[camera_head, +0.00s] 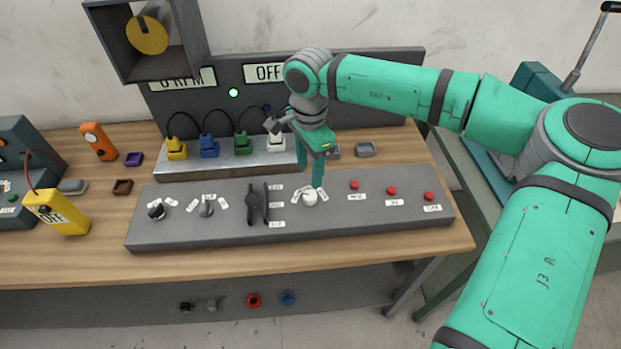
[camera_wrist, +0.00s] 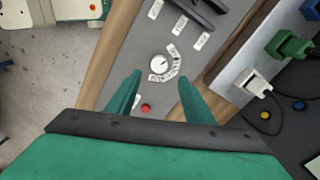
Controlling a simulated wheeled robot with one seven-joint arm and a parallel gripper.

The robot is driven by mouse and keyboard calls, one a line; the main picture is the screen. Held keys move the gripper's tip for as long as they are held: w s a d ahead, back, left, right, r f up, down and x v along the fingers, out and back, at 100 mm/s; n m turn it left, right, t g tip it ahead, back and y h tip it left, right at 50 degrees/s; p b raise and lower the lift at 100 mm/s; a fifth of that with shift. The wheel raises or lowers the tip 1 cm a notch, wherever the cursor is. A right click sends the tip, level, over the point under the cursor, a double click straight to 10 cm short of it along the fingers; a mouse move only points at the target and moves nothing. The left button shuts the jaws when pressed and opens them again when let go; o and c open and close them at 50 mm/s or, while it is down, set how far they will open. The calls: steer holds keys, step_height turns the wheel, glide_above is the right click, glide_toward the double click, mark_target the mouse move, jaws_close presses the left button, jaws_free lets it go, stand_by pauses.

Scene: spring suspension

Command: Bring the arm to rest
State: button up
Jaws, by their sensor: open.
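My green arm reaches in from the right in the head view and bends down over the grey control panel (camera_head: 230,234). My gripper (camera_head: 316,188) points down just above or at the white round knob (camera_head: 310,198); contact cannot be told there. In the wrist view my gripper (camera_wrist: 158,88) is open, its two green fingers apart with nothing between them. The white knob (camera_wrist: 159,64) shows beyond the fingertips, clear of them in that picture. A red button (camera_wrist: 146,108) lies near the left finger.
Plugs in yellow (camera_head: 176,149), blue (camera_head: 209,146), green (camera_head: 242,143) and white stand on a metal strip behind the panel. A black lever (camera_head: 256,204) rises left of the knob. An upright dark board with an OFF display backs the table. A yellow box (camera_head: 62,213) stands at left.

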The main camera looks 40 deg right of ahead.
steer(key=shift+r, duration=0.65)
steer(key=shift+w, duration=0.1)
